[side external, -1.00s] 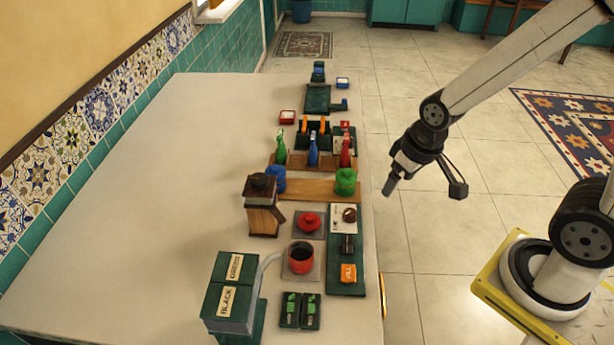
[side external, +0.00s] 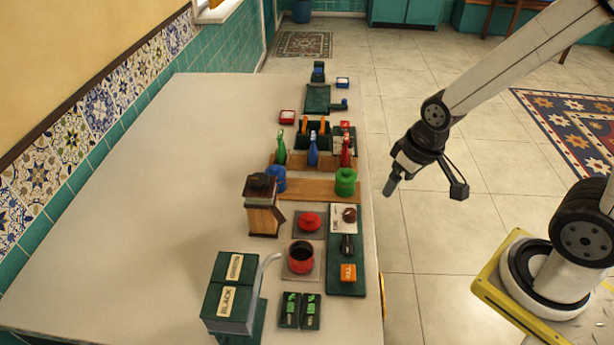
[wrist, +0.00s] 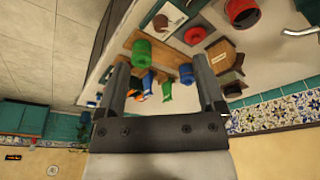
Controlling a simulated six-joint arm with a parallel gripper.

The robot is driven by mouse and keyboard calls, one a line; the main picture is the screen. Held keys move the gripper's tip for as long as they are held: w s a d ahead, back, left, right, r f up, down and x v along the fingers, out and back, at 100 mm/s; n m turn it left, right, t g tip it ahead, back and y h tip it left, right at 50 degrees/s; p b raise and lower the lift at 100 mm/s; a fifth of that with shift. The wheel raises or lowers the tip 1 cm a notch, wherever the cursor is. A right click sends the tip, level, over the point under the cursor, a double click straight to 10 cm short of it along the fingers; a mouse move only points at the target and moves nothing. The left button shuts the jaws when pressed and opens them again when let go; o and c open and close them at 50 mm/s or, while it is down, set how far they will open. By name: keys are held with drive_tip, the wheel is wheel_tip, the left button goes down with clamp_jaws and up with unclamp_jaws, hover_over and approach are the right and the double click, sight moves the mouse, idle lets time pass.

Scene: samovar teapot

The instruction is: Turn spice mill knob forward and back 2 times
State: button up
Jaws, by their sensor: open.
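The likely spice mill (side external: 262,219) is a wooden box with a dark top and a dark round knob (side external: 262,181), upright on the table left of the wooden strip. My gripper (side external: 389,187) hangs in the air off the table's right edge, well apart from the mill. In the wrist view, my gripper (wrist: 160,60) is open, its two fingers wide apart with nothing held between them.
Near the mill stand a blue canister (side external: 277,181), a green canister (side external: 346,178), a red lid (side external: 309,221), a red pot (side external: 301,258) and a tea dispenser (side external: 234,290). Several bottles (side external: 313,152) stand behind. The left of the table (side external: 150,210) is clear.

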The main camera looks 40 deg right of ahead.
drive_tip(key=shift+o, duration=0.2)
drive_tip(key=shift+o, duration=0.5)
wheel_tip(320, 180, up, 2)
drive_tip(key=n+g, duration=0.3)
drive_tip(key=n, duration=1.4)
hover_over(259, 179)
drive_tip(key=shift+s+d+r, duration=0.1)
drive_tip(key=shift+s+d, duration=0.1)
drive_tip(key=shift+d, duration=0.15)
drive_tip(key=shift+w+a+n, duration=0.25)
drive_tip(key=shift+a+n, duration=0.15)
drive_tip(key=shift+n, duration=0.1)
drive_tip(key=shift+f, duration=3.9)
